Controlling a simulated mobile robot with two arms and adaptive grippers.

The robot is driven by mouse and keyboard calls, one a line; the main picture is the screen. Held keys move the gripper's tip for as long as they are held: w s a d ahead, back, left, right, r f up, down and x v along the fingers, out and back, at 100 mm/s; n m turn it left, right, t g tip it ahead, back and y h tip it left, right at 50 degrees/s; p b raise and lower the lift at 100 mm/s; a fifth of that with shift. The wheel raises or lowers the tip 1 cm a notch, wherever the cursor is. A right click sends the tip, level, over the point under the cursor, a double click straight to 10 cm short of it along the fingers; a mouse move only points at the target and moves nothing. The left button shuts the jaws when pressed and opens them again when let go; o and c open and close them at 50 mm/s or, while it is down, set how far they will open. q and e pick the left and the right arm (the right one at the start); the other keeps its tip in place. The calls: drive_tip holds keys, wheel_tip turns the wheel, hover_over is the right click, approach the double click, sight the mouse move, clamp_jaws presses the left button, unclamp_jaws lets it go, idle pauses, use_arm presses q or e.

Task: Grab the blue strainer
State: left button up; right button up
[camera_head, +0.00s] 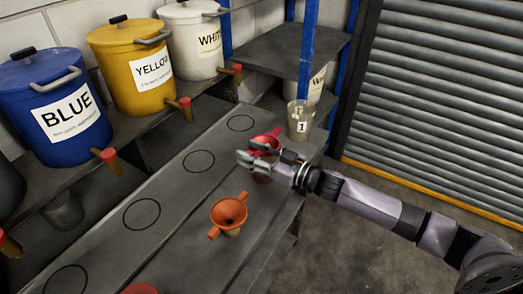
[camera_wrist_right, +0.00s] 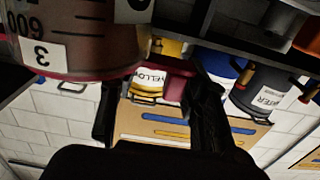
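No blue strainer is recognisable in either view. My right gripper (camera_head: 256,156) is at a red strainer-like piece (camera_head: 268,138) over the bench. In the right wrist view, which appears upside down, the fingers (camera_wrist_right: 155,105) stand apart. A pinkish-red part (camera_wrist_right: 174,88) lies between them, nearer the right finger; contact is unclear. Beside it is a measuring cup labelled 3 (camera_wrist_right: 75,40) with a red rim. An orange funnel-shaped strainer (camera_head: 229,212) with two side tabs sits nearer on the bench. My left gripper is out of view.
A blue bucket (camera_head: 62,120), a yellow bucket (camera_head: 133,75) and a white bucket (camera_head: 190,45), with red-ended taps, line the left shelf. A cup labelled 1 (camera_head: 301,122) stands beyond my gripper. The bench (camera_head: 180,225) has several drawn circles. A blue post (camera_head: 307,50) rises behind.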

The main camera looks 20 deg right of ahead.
clamp_jaws()
idle(0.3)
drive_tip(key=shift+r, duration=0.15)
